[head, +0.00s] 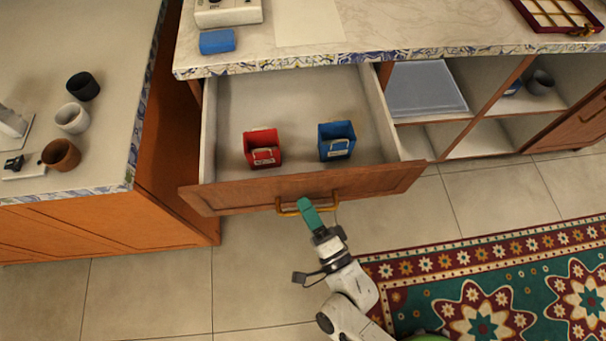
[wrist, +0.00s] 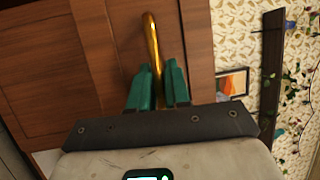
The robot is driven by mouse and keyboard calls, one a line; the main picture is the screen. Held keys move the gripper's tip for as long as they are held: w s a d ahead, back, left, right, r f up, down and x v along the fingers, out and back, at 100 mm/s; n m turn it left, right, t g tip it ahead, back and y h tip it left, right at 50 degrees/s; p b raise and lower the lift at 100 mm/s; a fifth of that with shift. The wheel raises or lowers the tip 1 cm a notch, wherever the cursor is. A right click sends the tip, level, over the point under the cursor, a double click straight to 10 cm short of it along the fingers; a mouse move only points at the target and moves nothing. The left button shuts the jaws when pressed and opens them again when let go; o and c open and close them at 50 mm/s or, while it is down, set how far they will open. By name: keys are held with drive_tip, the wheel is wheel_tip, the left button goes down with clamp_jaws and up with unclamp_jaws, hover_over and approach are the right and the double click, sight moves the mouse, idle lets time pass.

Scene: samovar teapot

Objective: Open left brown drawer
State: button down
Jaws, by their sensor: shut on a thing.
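The brown drawer (head: 230,196) under the counter is pulled well out, and its inside shows from above. A red box (head: 262,148) and a blue box (head: 337,141) stand in it. The drawer's gold handle (head: 288,208) is on its front panel. My gripper (head: 308,210), with green fingers, is at the handle. In the wrist view the gold handle (wrist: 153,45) runs between the fingers of my gripper (wrist: 158,82), which is shut on it. The part of the handle between the fingers is partly hidden.
Open shelves (head: 490,130) lie right of the drawer. Another counter (head: 110,150) with several cups stands at the left, close to the drawer's front corner. A patterned rug (head: 500,285) covers the floor at right. Bare tiles lie in front of the drawer.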

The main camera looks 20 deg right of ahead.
drive_tip(key=s+a, duration=0.2)
drive_tip(key=s, duration=0.6)
drive_tip(key=shift+a, duration=0.2)
drive_tip(key=c, duration=1.2)
unclamp_jaws()
drive_tip(key=shift+w, duration=0.1)
drive_tip(key=shift+o, duration=0.2)
drive_tip(key=a+b+v, duration=0.1)
drive_tip(key=b+v, duration=0.1)
drive_tip(key=v, duration=0.8)
drive_tip(key=shift+s+d, duration=0.45)
drive_tip(key=shift+f, duration=0.1)
